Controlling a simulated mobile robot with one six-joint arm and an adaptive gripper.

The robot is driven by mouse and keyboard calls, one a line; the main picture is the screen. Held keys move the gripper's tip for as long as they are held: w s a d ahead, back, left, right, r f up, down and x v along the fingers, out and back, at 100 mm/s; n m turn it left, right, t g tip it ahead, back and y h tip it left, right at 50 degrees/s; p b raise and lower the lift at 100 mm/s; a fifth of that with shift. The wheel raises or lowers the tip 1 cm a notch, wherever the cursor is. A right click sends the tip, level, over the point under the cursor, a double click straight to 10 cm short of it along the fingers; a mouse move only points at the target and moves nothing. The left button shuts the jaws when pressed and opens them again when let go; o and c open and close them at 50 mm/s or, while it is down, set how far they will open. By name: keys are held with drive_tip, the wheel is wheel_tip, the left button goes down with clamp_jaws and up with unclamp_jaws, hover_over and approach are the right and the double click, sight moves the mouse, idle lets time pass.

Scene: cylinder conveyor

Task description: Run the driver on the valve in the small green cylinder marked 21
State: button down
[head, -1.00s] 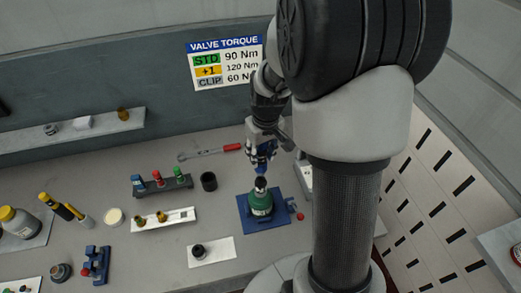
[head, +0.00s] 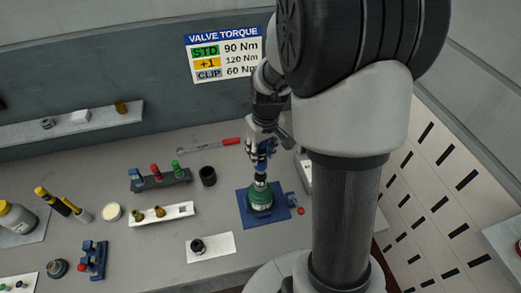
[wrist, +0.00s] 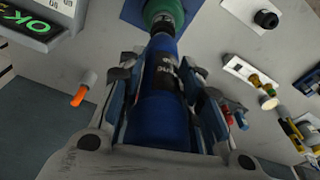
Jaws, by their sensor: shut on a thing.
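The small green cylinder (head: 260,197) stands upright on a blue base plate (head: 279,214) near the front of the bench; I cannot read its number. It also shows at the top of the wrist view (wrist: 162,12). My gripper (head: 261,150) is above it. In the wrist view my gripper (wrist: 160,92) is shut on a blue driver (wrist: 162,120) with a dark label. The driver's far end reaches the top of the cylinder, around the valve, which is hidden. I cannot tell how well the driver is seated.
A box with a green "OK" display (wrist: 32,24) stands close by. A torque sign (head: 224,57) hangs behind.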

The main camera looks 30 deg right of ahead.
drive_tip(key=shift+f+b, duration=0.7)
drive_tip(key=shift+b, duration=0.15)
idle(1.4)
drive_tip(key=shift+s+r+b, duration=0.1)
drive_tip(key=shift+r+b, duration=0.35)
drive_tip(key=shift+r, duration=0.05)
idle(2.9)
drive_tip(key=shift+r, duration=0.1)
wheel_tip(320, 180, up, 6)
drive_tip(key=p, duration=0.4)
idle(0.5)
drive_tip(key=shift+w, duration=0.2)
idle(0.9)
